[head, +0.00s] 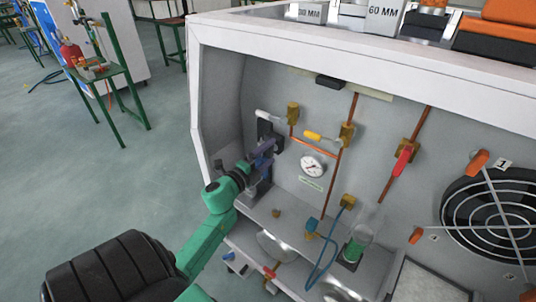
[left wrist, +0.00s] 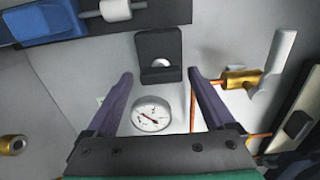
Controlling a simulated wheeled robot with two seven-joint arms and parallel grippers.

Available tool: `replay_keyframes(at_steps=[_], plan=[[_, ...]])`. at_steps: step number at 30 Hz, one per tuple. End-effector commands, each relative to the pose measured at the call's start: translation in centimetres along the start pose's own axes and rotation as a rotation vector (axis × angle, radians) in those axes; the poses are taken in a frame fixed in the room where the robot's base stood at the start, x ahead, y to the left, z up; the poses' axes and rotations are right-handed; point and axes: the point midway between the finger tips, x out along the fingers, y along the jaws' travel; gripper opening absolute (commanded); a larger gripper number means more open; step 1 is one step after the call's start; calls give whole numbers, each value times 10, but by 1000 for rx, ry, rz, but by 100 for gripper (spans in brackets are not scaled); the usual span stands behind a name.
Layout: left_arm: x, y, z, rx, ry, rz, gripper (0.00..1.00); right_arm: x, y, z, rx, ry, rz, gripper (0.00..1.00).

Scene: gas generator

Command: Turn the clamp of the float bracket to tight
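In the head view my left gripper (head: 264,147) reaches in at the left end of the cabinet, among dark bracket parts. In the left wrist view its two purple fingers (left wrist: 160,82) stand apart with nothing gripped between them. A dark bracket (left wrist: 146,46) with a pale round knob (left wrist: 160,63) shows just beyond and between the fingertips. A blue block (left wrist: 45,24) with a grey rod and a white cylinder (left wrist: 115,10) is at the upper left. I cannot tell which part is the clamp, or its setting. My right gripper is not seen.
A white-handled brass valve (left wrist: 240,78) is close right of the fingers. A pressure gauge (head: 312,166) and copper pipes are on the back wall. A green-filled glass vessel (head: 357,245) and blue hose (head: 322,264) stand to the right. The cabinet's left edge (head: 196,105) is close to my arm.

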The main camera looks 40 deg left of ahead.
Motion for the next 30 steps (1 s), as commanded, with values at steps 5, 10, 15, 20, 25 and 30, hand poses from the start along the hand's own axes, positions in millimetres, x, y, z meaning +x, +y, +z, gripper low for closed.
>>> replay_keyframes(at_steps=[5, 10, 15, 20, 25, 30], plan=[[0, -1, 0, -1, 0, -2, 92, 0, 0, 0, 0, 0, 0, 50], [-2, -1, 0, -2, 0, -2, 92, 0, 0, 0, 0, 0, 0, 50], [-26, 0, 0, -4, -1, 0, 92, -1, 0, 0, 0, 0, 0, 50], [-71, 2, 0, -5, -3, 2, 92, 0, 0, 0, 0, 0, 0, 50], [-118, 1, 1, -3, -4, 2, 92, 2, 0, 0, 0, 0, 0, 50], [-143, 0, 0, -2, -1, 0, 92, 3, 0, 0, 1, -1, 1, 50]])
